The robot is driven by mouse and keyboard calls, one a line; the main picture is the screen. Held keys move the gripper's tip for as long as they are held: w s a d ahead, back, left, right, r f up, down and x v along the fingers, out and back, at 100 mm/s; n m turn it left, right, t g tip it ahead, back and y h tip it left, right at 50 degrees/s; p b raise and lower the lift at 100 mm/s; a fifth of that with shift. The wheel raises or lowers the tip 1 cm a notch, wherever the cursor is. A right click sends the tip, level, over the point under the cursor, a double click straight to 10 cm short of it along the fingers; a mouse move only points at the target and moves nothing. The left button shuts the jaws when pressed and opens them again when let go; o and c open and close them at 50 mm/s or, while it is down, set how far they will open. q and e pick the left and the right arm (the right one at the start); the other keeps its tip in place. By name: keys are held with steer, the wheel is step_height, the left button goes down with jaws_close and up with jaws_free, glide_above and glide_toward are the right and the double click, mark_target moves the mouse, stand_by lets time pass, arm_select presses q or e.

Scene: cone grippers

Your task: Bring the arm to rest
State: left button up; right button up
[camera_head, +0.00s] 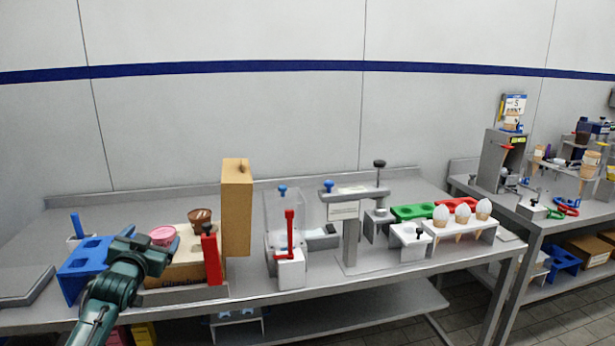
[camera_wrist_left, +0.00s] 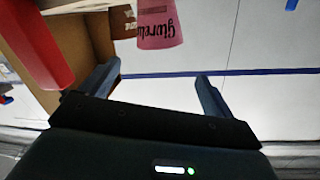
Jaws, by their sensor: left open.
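My left gripper (camera_head: 150,246), dark teal, is at the left end of the metal table in the head view. In the left wrist view its two fingers (camera_wrist_left: 157,86) are spread apart with nothing between them. A pink cup (camera_head: 163,234) shows right by the gripper in the head view. In the left wrist view a pink cup with dark lettering (camera_wrist_left: 160,24) is beyond the fingers, apart from them. A brown cup (camera_head: 200,221) stands just to the right of it. The right gripper is in no view.
A blue holder (camera_head: 82,268) is left of my gripper. A red-handled post (camera_head: 211,255) and a tall tan box (camera_head: 237,207) are close on the right. Farther right are a press stand (camera_head: 351,238) and white cones (camera_head: 462,214) in a rack. The wall above the table is clear.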

arm_select(q)
steer(key=s+d+f+m+g+h, duration=0.1)
steer(key=s+d+f, duration=0.3)
steer(key=f, duration=0.3)
steer(key=s+d+f+g+h, duration=0.1)
steer(key=s+d+f, duration=0.3)
steer(key=s+f, duration=0.15)
steer(key=s+d+f+g+h, duration=0.1)
steer(key=s+d+f, duration=0.3)
steer(key=s, duration=0.6)
steer(key=s+d+f+g+h, duration=0.1)
steer(key=s+d+f, duration=0.4)
steer(key=s, duration=0.5)
steer(key=s+d+f+g+h, duration=0.1)
steer(key=s+d+f, duration=0.3)
steer(key=s, duration=0.6)
steer(key=shift+d+f+n+g, duration=0.3)
steer(key=shift+f+g, duration=0.15)
steer(key=shift+g, duration=0.25)
